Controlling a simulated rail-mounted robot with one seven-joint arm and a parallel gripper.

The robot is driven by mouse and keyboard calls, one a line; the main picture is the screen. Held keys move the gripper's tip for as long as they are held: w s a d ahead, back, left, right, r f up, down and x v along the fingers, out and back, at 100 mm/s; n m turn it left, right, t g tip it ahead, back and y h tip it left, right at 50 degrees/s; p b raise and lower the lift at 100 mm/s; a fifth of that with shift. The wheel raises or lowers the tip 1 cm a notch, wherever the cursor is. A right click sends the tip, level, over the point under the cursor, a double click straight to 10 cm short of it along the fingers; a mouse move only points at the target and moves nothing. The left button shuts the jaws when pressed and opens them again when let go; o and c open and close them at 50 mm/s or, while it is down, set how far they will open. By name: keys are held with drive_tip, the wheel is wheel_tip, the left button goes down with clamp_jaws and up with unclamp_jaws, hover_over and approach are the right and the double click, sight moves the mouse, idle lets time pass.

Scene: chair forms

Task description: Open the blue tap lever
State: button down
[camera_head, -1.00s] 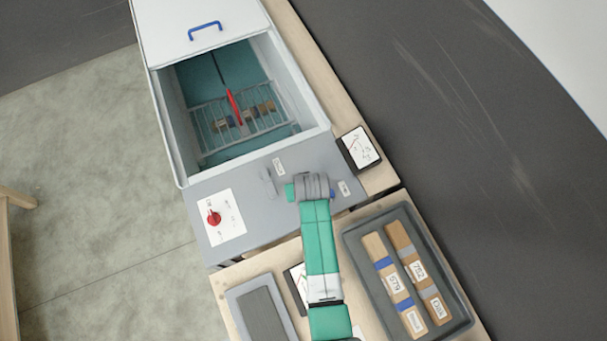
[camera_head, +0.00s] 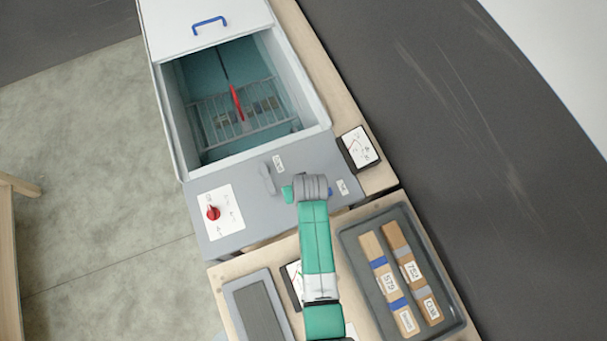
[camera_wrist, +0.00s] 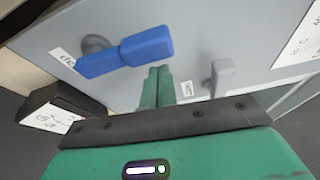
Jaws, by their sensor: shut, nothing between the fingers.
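The blue tap lever (camera_wrist: 125,52) sits on a round grey knob on the grey panel, at upper left in the wrist view, with a label beside it. In the head view my arm hides most of it; only a small blue bit (camera_head: 330,192) shows. My gripper (camera_wrist: 159,74) has its green fingers shut and empty. In the wrist view the fingertips are just below and right of the lever's free end, between it and a grey lever (camera_wrist: 220,76). I cannot tell whether they touch the blue lever.
The grey lever also shows in the head view (camera_head: 266,178), left of my arm. A red knob (camera_head: 213,213) is on a white plate further left. An open tank with a wire rack (camera_head: 240,118) lies behind. A dark tray (camera_head: 445,285) with labelled wooden blocks is at right.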

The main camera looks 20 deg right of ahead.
drive_tip(key=w, duration=0.1)
drive_tip(key=w+b, duration=0.1)
drive_tip(key=shift+w+f, duration=0.2)
drive_tip(key=shift+w, duration=0.2)
wheel_tip(320, 180, up, 4)
drive_tip(key=shift+w+f+p, duration=0.1)
drive_tip(key=shift+f+p, duration=0.15)
drive_tip(key=shift+p, duration=0.4)
drive_tip(key=s+v, duration=0.1)
drive_tip(key=v, duration=0.6)
drive_tip(key=shift+p, duration=0.3)
drive_tip(key=shift+d, duration=0.15)
